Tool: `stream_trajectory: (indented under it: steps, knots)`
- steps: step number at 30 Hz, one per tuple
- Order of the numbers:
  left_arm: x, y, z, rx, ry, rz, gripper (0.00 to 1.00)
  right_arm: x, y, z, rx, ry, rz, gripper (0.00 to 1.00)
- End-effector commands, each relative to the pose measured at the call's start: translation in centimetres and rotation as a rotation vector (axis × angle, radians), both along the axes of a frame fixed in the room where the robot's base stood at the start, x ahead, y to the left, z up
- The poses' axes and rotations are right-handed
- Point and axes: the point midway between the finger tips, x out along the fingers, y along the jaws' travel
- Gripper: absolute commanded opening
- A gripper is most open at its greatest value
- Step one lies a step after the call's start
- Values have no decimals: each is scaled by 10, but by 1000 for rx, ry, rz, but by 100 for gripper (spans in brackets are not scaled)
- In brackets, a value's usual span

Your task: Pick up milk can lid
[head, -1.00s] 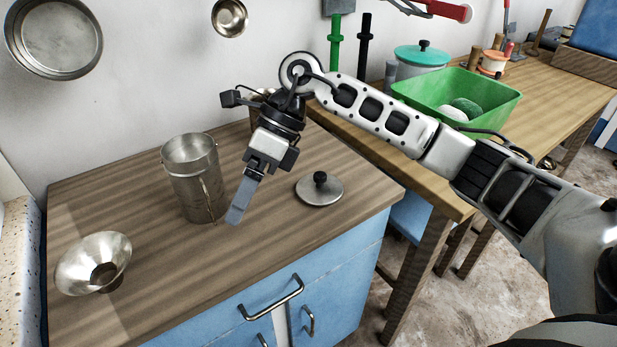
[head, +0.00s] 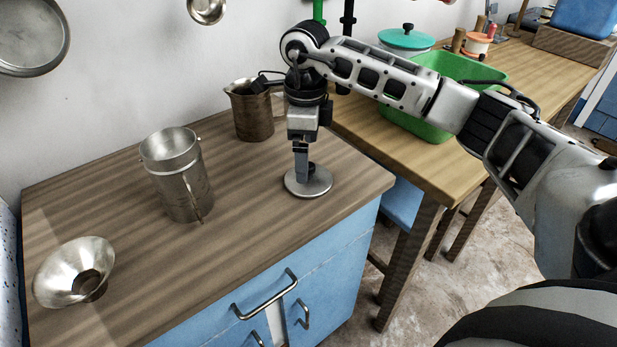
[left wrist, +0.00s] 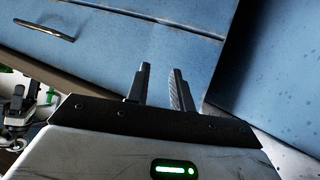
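The milk can lid (head: 296,186) is a flat round metal disc with a dark knob (head: 311,169), lying on the wooden counter right of the open metal milk can (head: 178,190). My right gripper (head: 301,176), on the arm from the right, points straight down over the lid, its fingertips at the knob. The fingers overlap in this view, so I cannot tell whether they are apart or touch the knob. My left gripper (left wrist: 161,70) shows only in the left wrist view, its fingers apart with nothing between them, before blue cabinet fronts.
A brown metal pitcher (head: 252,118) stands behind the lid, close to my right wrist. A metal funnel (head: 66,262) lies at the counter's left. A green basin (head: 462,68) and a teal-lidded pot (head: 406,40) stand on the adjoining table. The counter front is clear.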

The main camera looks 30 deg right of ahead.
Motion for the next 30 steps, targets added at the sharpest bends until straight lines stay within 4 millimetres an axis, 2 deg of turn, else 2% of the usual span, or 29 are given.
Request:
stream_trajectory:
  steps: [5,12,21,25,30]
  knots:
    - [1,0,1,1,0,0,23,-2,-2,-16,1,4,0,100]
    - [2,1,0,8,1,0,23,-2,-4,-49,1,2,0,100]
    - [2,1,0,9,1,-1,23,-2,-4,-54,1,0,1,100]
    - [2,0,0,9,1,-1,23,-2,-4,-54,1,0,1,65]
    - [3,0,2,6,-3,0,23,-2,-4,-53,1,0,1,65]
